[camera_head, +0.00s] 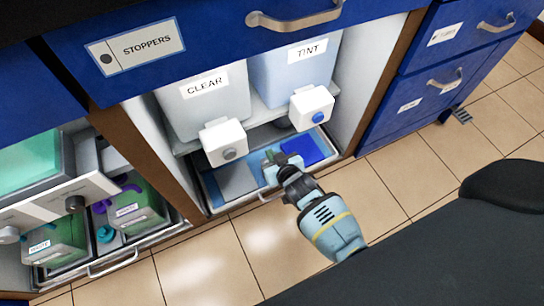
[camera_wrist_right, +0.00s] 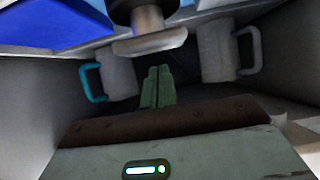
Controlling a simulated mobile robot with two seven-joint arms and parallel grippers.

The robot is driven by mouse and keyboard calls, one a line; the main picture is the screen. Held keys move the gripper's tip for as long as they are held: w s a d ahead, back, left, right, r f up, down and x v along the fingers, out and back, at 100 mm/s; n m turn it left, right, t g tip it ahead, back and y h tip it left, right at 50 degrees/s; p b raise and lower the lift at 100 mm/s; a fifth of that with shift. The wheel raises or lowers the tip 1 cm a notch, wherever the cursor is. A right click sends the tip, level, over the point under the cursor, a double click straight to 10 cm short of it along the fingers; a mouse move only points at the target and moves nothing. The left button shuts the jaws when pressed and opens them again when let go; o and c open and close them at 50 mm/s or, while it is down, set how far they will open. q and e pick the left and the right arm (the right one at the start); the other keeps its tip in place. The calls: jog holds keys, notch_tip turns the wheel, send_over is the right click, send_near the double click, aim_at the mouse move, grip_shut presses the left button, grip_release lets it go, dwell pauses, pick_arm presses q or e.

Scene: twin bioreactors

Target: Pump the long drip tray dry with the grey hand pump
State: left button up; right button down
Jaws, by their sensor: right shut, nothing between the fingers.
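The long drip tray (camera_head: 207,188) lies low in the open cabinet, below the tanks marked CLEAR (camera_head: 205,105) and TINT (camera_head: 290,75). A grey panel (camera_head: 237,180) and a blue panel (camera_head: 298,150) show in it; I cannot tell whether liquid lies there. My right gripper (camera_head: 282,160) is over the tray between these panels. In the right wrist view its green fingers (camera_wrist_right: 158,88) are together and empty. A dark and metallic knob-like part (camera_wrist_right: 145,25) is just beyond them; I cannot tell whether it is the grey hand pump. My left gripper is not in view.
White dispensers with a grey knob (camera_head: 222,142) and a blue knob (camera_head: 312,108) overhang the tray. Two grey mug-like vessels (camera_wrist_right: 115,75) (camera_wrist_right: 225,50) flank the fingers in the wrist view. Blue drawers (camera_head: 420,80) stand at right. The tiled floor (camera_head: 200,265) in front is clear.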

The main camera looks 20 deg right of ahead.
jog(key=shift+f+b, duration=1.45)
jog(key=shift+f, duration=0.25)
jog(key=shift+r+p, duration=1.65)
jog(key=shift+r, duration=0.15)
jog(key=shift+s+f, duration=0.1)
